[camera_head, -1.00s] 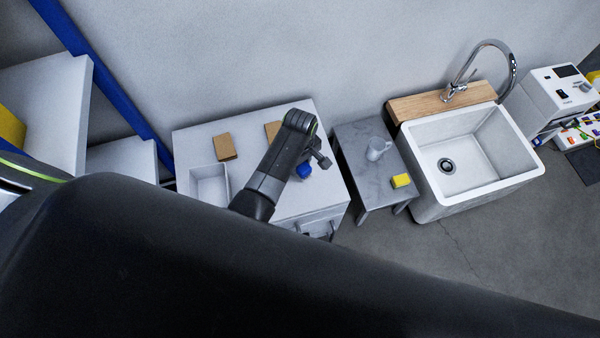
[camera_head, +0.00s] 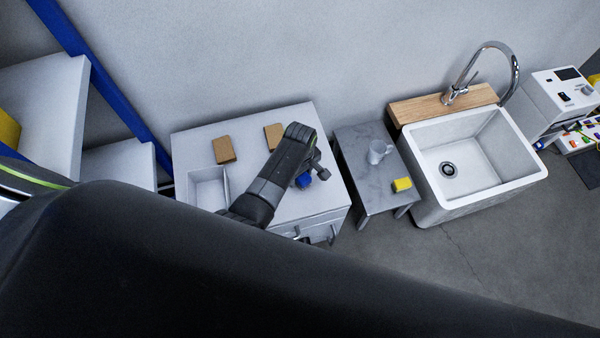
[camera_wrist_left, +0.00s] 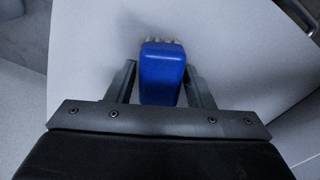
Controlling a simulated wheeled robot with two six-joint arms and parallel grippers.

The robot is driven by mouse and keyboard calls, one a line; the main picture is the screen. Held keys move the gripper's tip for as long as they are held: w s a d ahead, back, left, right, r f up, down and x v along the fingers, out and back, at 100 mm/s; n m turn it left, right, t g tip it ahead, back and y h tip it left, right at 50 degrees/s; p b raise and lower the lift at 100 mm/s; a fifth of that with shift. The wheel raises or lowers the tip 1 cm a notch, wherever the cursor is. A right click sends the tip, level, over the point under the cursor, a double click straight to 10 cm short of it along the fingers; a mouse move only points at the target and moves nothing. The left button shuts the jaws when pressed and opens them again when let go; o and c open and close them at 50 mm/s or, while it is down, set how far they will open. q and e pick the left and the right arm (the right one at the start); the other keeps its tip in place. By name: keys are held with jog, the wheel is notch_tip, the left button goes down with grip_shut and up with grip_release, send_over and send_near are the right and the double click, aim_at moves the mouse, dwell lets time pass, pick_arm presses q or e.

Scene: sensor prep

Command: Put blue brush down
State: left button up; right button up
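The blue brush (camera_head: 302,181) is under my left wrist over the right part of the white cabinet top (camera_head: 300,207). In the left wrist view, its blue body (camera_wrist_left: 161,72) lies between the two fingers of my left gripper (camera_wrist_left: 161,67), with pale bristles at its far end. The fingertips appear to meet the brush's sides. In the head view, the left gripper (camera_head: 312,176) is mostly hidden by its own wrist. Whether the brush touches the cabinet top is hard to tell. My right gripper is not in view.
Two brown blocks (camera_head: 224,150) (camera_head: 273,136) lie on the cabinet top behind my arm. An open white bin (camera_head: 208,187) is at its left. A grey side table (camera_head: 362,180) with a mug (camera_head: 378,151) and a yellow sponge (camera_head: 402,185) stands right, beside a sink (camera_head: 515,185).

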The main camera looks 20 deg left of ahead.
pick_arm(q)
jog(key=shift+o, duration=0.9)
jog(key=shift+r, duration=0.15)
jog(key=shift+r, duration=0.25)
notch_tip(320, 180, up, 3)
jog(key=shift+p, duration=0.75)
notch_tip(320, 180, up, 9)
jog(key=p, duration=0.2)
jog(key=shift+f, duration=0.2)
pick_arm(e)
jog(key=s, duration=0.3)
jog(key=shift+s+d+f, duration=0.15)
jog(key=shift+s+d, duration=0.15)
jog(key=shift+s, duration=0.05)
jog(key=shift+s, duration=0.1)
